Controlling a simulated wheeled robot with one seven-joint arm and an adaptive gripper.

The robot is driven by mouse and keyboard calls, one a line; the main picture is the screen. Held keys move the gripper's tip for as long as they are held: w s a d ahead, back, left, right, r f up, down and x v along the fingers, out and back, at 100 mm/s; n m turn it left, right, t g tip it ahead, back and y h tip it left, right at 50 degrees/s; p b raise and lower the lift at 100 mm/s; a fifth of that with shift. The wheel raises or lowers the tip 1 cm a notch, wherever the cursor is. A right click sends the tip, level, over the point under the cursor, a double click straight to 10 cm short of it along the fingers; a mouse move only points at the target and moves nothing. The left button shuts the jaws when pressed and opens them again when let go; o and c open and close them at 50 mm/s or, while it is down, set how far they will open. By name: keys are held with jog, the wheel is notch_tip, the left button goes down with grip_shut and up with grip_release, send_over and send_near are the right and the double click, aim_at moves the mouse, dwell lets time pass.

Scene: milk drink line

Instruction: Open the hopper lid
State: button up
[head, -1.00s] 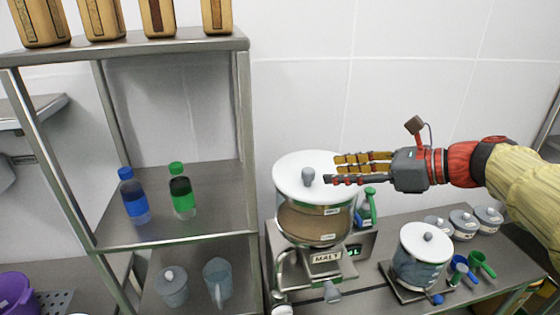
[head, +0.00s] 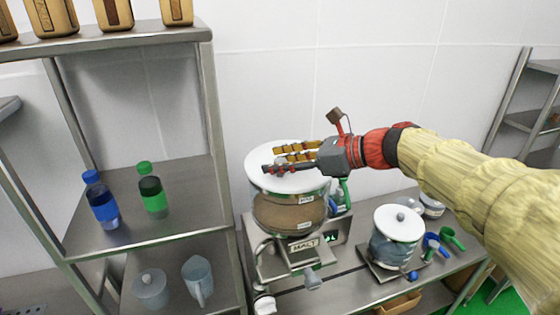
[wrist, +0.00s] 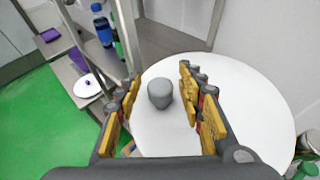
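The hopper lid (head: 288,184) is a white disc lying flat on the clear hopper (head: 285,216), brown inside, of the machine marked MALT. My gripper (head: 275,162) is over the lid and hides its knob in the head view. In the wrist view the lid (wrist: 245,112) fills the middle, and its grey knob (wrist: 160,94) shows in the gap between the yellow fingers of my gripper (wrist: 157,95). The fingers are apart on either side, with white lid visible between them and the knob. I cannot tell how far the fingertips reach down beside the knob.
A steel shelf with a blue bottle (head: 103,203) and a green bottle (head: 152,192) stands left of the machine. The wall is behind.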

jog(key=shift+c, duration=0.9)
jog(key=c, duration=0.7)
grip_shut()
